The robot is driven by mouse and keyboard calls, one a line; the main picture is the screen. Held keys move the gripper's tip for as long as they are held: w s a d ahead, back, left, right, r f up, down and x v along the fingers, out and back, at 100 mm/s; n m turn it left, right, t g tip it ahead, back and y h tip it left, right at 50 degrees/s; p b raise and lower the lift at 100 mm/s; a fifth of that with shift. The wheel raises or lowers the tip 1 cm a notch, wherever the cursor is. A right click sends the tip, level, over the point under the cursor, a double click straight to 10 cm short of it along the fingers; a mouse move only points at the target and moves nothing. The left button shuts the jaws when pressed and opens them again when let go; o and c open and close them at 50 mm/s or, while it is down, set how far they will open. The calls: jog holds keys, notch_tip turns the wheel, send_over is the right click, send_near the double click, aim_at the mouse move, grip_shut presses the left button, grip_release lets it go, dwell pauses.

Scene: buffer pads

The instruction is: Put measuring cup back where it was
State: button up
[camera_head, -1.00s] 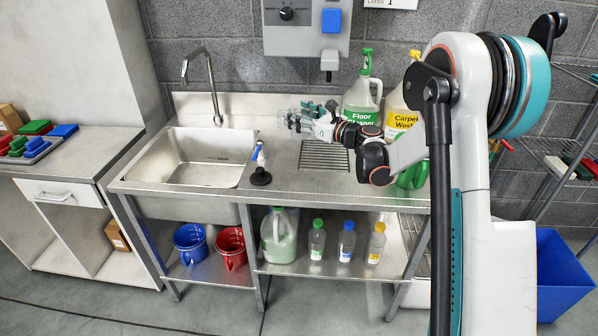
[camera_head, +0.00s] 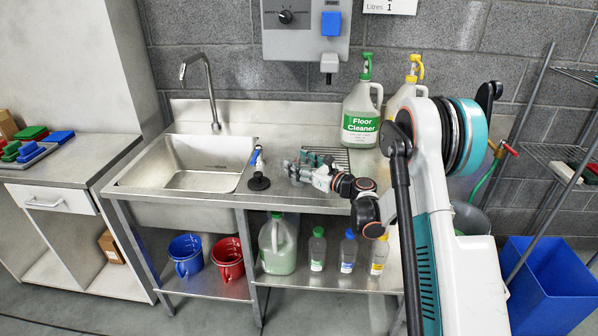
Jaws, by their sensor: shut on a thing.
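The cup's outline is hard to make out against the metal and the fingers. I cannot tell whether it touches the counter. Blue (camera_head: 186,254) and red (camera_head: 228,259) jugs stand side by side on the lower shelf, apart from my gripper.
The sink (camera_head: 200,163) is empty. Floor Cleaner (camera_head: 361,115) stands at the back, with a yellow-topped bottle (camera_head: 408,90) partly behind my arm. A large green-capped jug (camera_head: 278,246) and several small bottles line the lower shelf. A blue bin (camera_head: 548,280) stands at the right.

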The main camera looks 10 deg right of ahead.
jog(key=shift+f, duration=0.95)
jog(key=shift+r, duration=0.1)
jog(key=o, duration=1.2)
jog(key=shift+c, duration=0.2)
jog(key=shift+s+d, duration=0.2)
jog(key=p+v, duration=0.3)
jog(key=v, duration=0.8)
jog(key=shift+s, duration=0.2)
